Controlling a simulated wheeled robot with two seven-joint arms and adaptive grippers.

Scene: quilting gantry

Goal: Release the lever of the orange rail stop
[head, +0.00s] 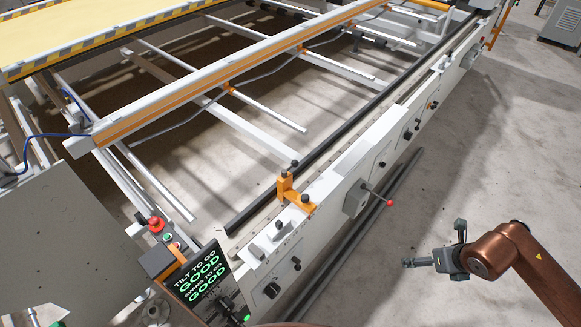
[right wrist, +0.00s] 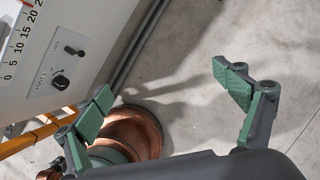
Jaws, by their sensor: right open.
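The orange rail stop (head: 291,191) sits on the white rail near the front end of the gantry in the head view. It has an upright block and a foot, each with a dark knob; which part is its lever I cannot tell. My right gripper (head: 432,247) is over the floor to the right of the rail, well apart from the stop. In the right wrist view my right gripper (right wrist: 164,85) is open, its green-padded fingers wide apart with nothing between them. The stop is not clearly seen there. My left gripper is not in view.
A grey box with a red-knobbed rod (head: 390,203) juts from the rail's side, between the stop and my right gripper. A screen (head: 200,274) reading GOOD stands at the near end. A panel with a scale (right wrist: 50,45) shows in the wrist view.

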